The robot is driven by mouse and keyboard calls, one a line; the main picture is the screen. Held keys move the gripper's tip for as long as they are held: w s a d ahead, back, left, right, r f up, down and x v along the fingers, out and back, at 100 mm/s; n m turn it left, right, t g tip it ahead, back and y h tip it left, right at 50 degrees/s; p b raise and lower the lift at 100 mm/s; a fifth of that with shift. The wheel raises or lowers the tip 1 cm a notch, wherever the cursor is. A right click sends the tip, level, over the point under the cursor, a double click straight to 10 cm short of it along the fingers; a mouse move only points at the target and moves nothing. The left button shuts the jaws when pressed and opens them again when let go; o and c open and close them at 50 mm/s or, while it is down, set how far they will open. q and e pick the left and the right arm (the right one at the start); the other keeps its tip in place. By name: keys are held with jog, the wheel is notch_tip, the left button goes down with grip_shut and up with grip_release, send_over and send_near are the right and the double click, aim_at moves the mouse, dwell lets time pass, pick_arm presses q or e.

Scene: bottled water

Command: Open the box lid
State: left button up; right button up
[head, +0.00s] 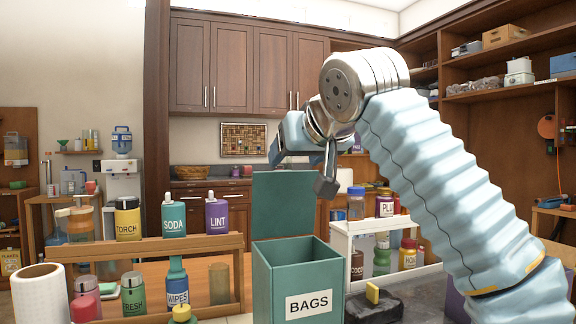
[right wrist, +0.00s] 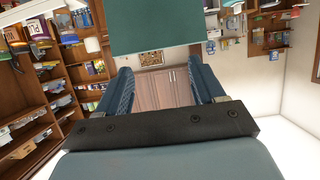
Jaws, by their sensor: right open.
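The teal box (head: 298,281) with a white BAGS label stands at the front centre. Its top is open, and its flat teal lid (head: 283,205) stands upright at the back edge. My right gripper (head: 303,165) is above the box, near the upper part of the lid. In the right wrist view its two fingers (right wrist: 162,88) are spread with nothing between them. The lid (right wrist: 156,27) shows beyond the fingertips at the top of that view. I cannot tell whether a finger touches it. My left gripper is not in view.
A wooden rack (head: 160,247) with several bottles stands left of the box. A white rack (head: 341,242) with bottles stands to the right, behind my right arm. A paper roll (head: 40,293) is at the front left. A dark block (head: 375,307) lies right of the box.

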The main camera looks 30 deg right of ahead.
jog(key=v, duration=0.7)
dwell(0.3)
